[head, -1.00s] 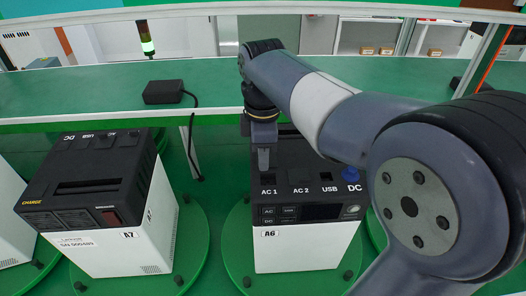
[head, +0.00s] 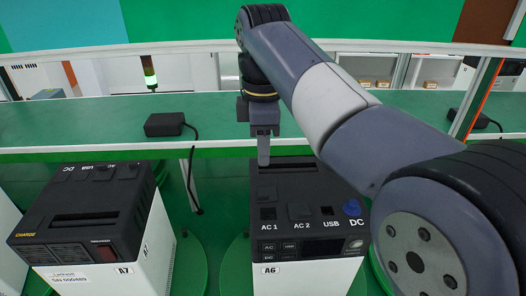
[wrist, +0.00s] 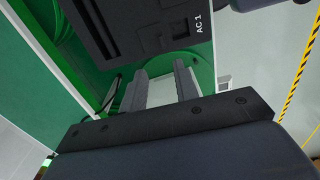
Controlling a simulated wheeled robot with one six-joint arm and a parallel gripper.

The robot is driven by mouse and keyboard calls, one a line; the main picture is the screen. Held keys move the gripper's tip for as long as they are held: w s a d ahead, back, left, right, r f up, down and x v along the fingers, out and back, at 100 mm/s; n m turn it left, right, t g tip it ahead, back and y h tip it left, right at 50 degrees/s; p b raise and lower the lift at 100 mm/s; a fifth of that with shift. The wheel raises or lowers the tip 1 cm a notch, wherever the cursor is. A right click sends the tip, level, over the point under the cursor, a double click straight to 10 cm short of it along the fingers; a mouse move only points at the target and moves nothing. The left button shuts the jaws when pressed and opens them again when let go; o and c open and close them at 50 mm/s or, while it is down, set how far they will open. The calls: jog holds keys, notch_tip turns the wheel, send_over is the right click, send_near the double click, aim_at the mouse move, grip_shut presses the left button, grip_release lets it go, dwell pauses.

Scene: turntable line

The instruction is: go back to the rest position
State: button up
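My gripper (head: 264,158) hangs fingers-down above the back part of the power station A6 (head: 310,215) in the head view. In the wrist view its two fingers (wrist: 160,90) stand apart with an empty gap between them. The power station A6 is a white box with a black top, sockets marked AC 1, AC 2, USB and DC, and a blue round piece (head: 352,207) at DC. Its black top (wrist: 135,25) also shows in the wrist view, clear of the fingers.
Power station A7 (head: 85,215) stands at the left on its green turntable. A green bench (head: 90,125) runs behind, with a black adapter and cable (head: 164,124) on it. A signal light (head: 150,75) stands farther back.

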aim_at(263, 194)
notch_tip(263, 194, down, 11)
jog(key=shift+r+p, duration=0.2)
jog(key=shift+p, duration=0.15)
jog(key=shift+s+f, duration=0.15)
jog(key=shift+f, duration=0.1)
jog(key=shift+s+r, duration=0.1)
jog(key=shift+s, duration=0.25)
jog(key=shift+r, duration=0.15)
